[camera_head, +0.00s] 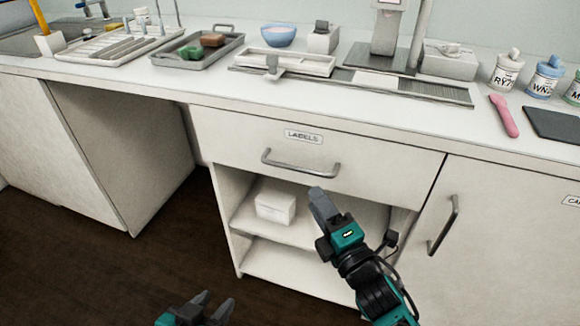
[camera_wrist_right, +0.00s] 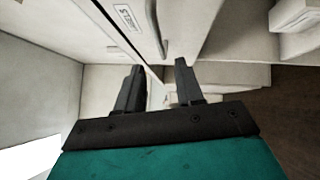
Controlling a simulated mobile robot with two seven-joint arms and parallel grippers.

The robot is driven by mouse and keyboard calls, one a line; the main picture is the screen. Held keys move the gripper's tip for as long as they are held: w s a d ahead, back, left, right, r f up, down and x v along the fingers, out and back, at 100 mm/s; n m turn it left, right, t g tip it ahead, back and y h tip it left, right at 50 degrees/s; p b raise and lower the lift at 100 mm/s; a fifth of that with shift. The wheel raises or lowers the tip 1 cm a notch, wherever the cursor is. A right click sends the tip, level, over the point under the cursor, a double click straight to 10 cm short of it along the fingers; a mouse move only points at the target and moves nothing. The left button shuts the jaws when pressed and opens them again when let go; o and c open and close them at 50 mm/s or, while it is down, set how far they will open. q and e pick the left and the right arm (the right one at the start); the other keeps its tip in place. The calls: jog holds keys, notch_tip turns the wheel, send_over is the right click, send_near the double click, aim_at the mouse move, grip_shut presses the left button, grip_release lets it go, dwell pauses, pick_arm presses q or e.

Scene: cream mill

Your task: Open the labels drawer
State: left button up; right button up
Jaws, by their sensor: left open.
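The labels drawer (camera_head: 228,130) is a wide white front under the counter, with a "LABELS" tag (camera_head: 304,136) and a grey bar handle (camera_head: 300,165). It looks shut, flush with the cabinet. My right gripper (camera_head: 318,193) is just below the right end of the handle in the head view. In the right wrist view its two fingers (camera_wrist_right: 157,70) are apart with nothing between them, and the handle (camera_wrist_right: 156,28) lies beyond the tips, not held. My left gripper (camera_head: 208,300) is open and empty, low at the bottom edge, away from the drawer.
Below the drawer is an open shelf with a white box (camera_head: 276,203). A cabinet door (camera_head: 497,230) with its own handle is at right. The counter above holds a grey tray (camera_head: 198,55), a blue bowl (camera_head: 279,36) and several jars. Open floor lies at left.

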aim_at(295, 168)
jog(key=b+x, duration=0.1)
jog(key=x, duration=0.9)
jog(key=shift+w+a+b, duration=0.15)
jog(key=shift+w+b, duration=0.25)
grip_shut()
